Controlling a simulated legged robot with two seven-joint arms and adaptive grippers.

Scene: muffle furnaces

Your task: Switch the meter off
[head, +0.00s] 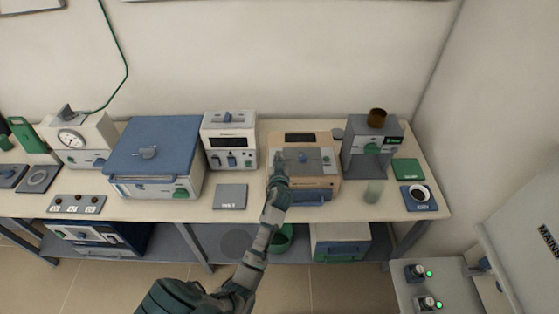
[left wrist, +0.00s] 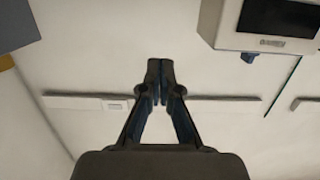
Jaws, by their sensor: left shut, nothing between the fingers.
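A white box with a dark display (head: 230,142), which looks like a meter, stands on the bench left of centre. Its front carries small controls and a green knob; their settings are too small to read. My left gripper (head: 279,158) is in front of the left part of a tan unit with a dark display, just right of the white box. In the left wrist view my left gripper (left wrist: 160,70) has its fingertips together and holds nothing. A white device with a dark screen (left wrist: 268,42) shows at the upper right there. My right gripper is not in view.
The tan unit (head: 319,168) and a grey machine (head: 358,160) stand to the right. A blue-topped furnace (head: 154,145) stands to the left. A grey plate (head: 230,197) lies before the white box. A side panel (head: 429,290) has two green lights.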

